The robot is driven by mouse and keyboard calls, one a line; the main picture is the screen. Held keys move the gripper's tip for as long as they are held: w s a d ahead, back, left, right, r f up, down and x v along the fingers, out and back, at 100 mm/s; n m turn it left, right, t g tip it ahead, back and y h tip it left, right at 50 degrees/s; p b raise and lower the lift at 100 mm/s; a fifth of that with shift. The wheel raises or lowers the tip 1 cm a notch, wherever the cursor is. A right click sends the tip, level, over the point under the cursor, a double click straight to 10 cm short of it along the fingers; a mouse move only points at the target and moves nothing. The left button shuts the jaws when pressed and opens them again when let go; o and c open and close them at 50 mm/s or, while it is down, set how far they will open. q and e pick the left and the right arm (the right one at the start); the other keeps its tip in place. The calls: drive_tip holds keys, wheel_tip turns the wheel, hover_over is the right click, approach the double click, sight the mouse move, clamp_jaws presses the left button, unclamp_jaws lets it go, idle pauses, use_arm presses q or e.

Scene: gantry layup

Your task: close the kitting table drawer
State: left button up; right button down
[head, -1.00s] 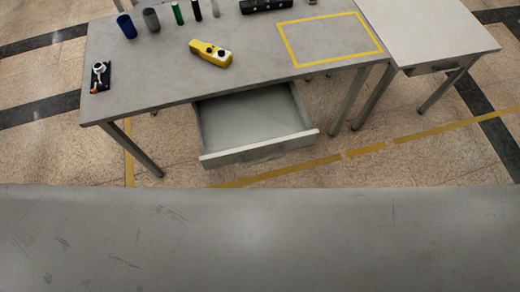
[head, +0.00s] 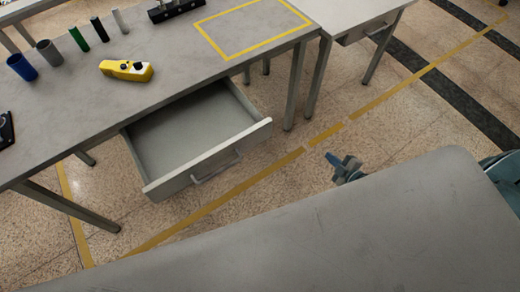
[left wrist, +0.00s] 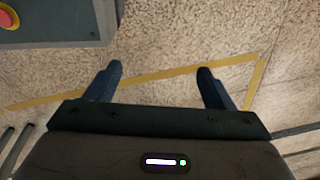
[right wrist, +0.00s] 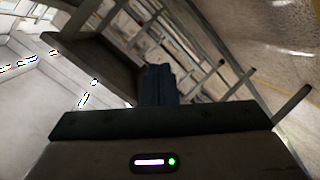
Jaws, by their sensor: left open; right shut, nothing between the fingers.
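The kitting table (head: 120,125) is a grey-topped table with its drawer (head: 190,125) pulled out. The drawer looks empty and has a bar handle (head: 215,167) on its pale front panel. My right gripper (head: 345,163) shows beyond the edge of a grey surface, to the right of the drawer and apart from it. It is shut and empty, and its closed fingers also show in the right wrist view (right wrist: 158,84). My left gripper (left wrist: 160,80) is open and empty over the floor in the left wrist view. It is out of the head view.
A yellow device (head: 126,70), a blue cup (head: 22,67) and several cylinders stand on the table near a yellow taped rectangle. A second table (head: 345,15) with a closed drawer stands at right. The large grey surface (head: 330,235) fills the foreground. Floor before the drawer is clear.

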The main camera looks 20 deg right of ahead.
drive_tip(key=w+a+r+n+y+b, duration=0.3)
drive_tip(key=a+r+n+y+b, duration=0.15)
drive_tip(key=n+y, duration=0.2)
use_arm(q)
drive_tip(key=w+d+b, duration=0.1)
drive_tip(key=w+b, duration=0.5)
use_arm(e)
drive_tip(key=n+g+y+p, duration=0.3)
drive_tip(key=n+g+y, duration=0.25)
drive_tip(key=n, duration=0.55)
approach(260, 136)
drive_tip(key=a, duration=0.4)
drive_tip(key=shift+w+a+f+t+y, duration=0.2)
drive_tip(key=shift+w+a, duration=0.1)
drive_tip(key=shift+w, duration=0.25)
drive_tip(key=shift+w+a+f+t+y, duration=0.1)
drive_tip(key=shift+w+a+f, duration=0.15)
drive_tip(key=shift+w, duration=0.25)
use_arm(q)
drive_tip(key=s+f, duration=0.4)
drive_tip(key=f, duration=0.2)
drive_tip(key=shift+s+a+f, duration=0.15)
drive_tip(key=shift+a+f, duration=0.1)
use_arm(e)
drive_tip(key=shift+w+a, duration=0.15)
drive_tip(key=shift+w, duration=0.15)
drive_tip(key=shift+w, duration=0.1)
